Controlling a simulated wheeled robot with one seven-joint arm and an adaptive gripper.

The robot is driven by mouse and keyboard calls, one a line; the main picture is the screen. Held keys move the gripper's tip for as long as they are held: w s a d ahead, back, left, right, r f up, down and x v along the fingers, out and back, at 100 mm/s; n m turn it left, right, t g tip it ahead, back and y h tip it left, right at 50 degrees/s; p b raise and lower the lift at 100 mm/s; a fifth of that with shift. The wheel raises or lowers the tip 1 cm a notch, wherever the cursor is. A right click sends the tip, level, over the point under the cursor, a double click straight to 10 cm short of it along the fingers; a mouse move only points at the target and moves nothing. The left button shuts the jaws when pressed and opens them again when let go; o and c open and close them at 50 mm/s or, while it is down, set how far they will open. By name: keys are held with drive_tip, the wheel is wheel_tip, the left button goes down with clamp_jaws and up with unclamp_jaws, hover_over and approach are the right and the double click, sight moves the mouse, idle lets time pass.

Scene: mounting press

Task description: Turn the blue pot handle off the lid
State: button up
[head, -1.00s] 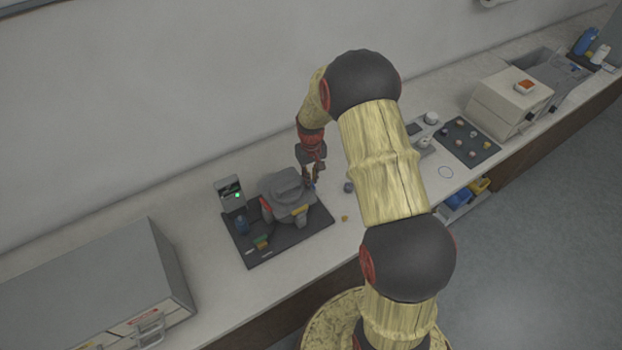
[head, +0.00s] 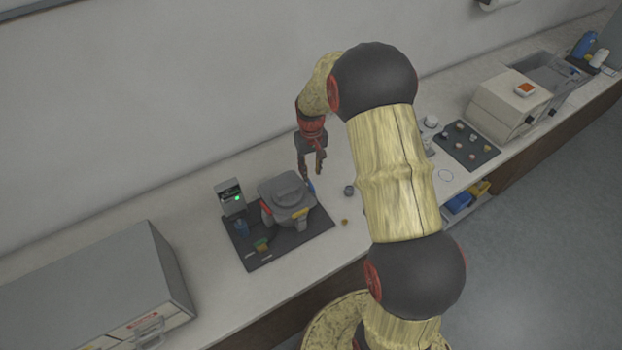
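The grey mounting press (head: 287,203) stands on a dark mat, with a rounded lid (head: 286,185) on its top. A small blue piece (head: 311,187) shows at the right edge of the press, just below my gripper; it looks like the blue handle, but it is too small to make out its shape or how it joins the lid. My gripper (head: 312,170) points down behind and to the right of the lid. Its two fingers look spread apart with nothing between them. I cannot tell whether a fingertip touches the blue piece.
A dark round piece (head: 349,190) and a small orange one (head: 345,222) lie right of the press. A large grey cabinet (head: 90,290) is at left.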

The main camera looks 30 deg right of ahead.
drive_tip(key=shift+r, duration=2.7)
drive_tip(key=s+a+r+t+b, duration=0.2)
drive_tip(key=s+a+r+b, duration=0.1)
drive_tip(key=s, duration=0.6)
drive_tip(key=s+a+r+t+b, duration=0.1)
drive_tip(key=s+a+r+b, duration=0.3)
drive_tip(key=s+a, duration=0.3)
drive_tip(key=s+a+r+n+t+b, duration=0.1)
drive_tip(key=s+a+b, duration=0.4)
drive_tip(key=s, duration=0.6)
wheel_tip(320, 180, up, 3)
drive_tip(key=shift+s+f+t+b, duration=0.1)
drive_tip(key=shift+s+t+b, duration=0.3)
drive_tip(key=shift+t, duration=0.4)
drive_tip(key=shift+o, duration=0.5)
drive_tip(key=shift+a, duration=0.1)
